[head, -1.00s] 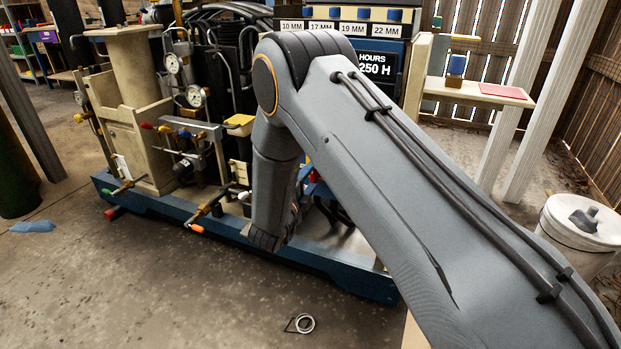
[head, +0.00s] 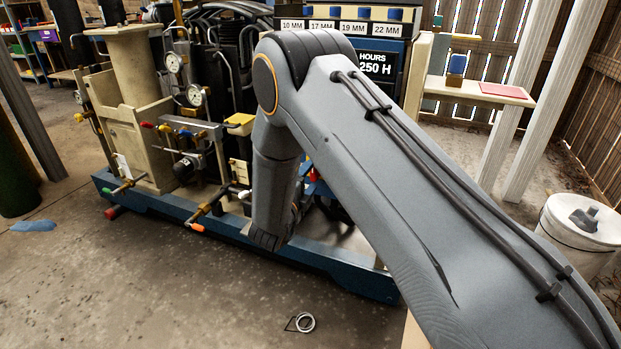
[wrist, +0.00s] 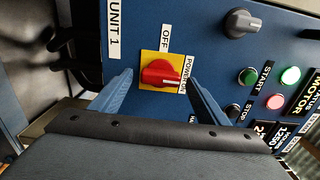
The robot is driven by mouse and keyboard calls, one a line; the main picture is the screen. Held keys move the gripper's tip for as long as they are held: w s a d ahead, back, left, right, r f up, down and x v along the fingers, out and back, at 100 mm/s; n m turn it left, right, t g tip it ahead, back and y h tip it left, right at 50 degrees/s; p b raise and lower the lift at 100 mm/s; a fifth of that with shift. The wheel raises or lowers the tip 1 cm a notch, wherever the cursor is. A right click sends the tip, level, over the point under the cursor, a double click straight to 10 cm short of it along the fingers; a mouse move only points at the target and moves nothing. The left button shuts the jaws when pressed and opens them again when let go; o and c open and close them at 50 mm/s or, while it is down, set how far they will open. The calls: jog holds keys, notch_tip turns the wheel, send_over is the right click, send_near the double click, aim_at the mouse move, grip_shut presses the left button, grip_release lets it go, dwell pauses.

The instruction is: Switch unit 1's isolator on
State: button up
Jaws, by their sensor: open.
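My gripper (wrist: 160,77) is open, one blue finger on each side of the knob, with visible gaps and no clear contact. In the head view my arm hides the isolator and gripper.
A grey knob (wrist: 242,22), green START button (wrist: 248,76), STOP button (wrist: 232,110), bright green lamp (wrist: 291,76) and red lamp (wrist: 275,101) are on the same panel. The compressor's blue base (head: 340,268) stands on the floor. A white bin (head: 580,238) stands at right.

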jog(key=p+v, duration=0.1)
jog(key=v, duration=0.6)
jog(key=shift+s+a, duration=0.15)
jog(key=shift+s, duration=0.2)
jog(key=shift+r, duration=0.1)
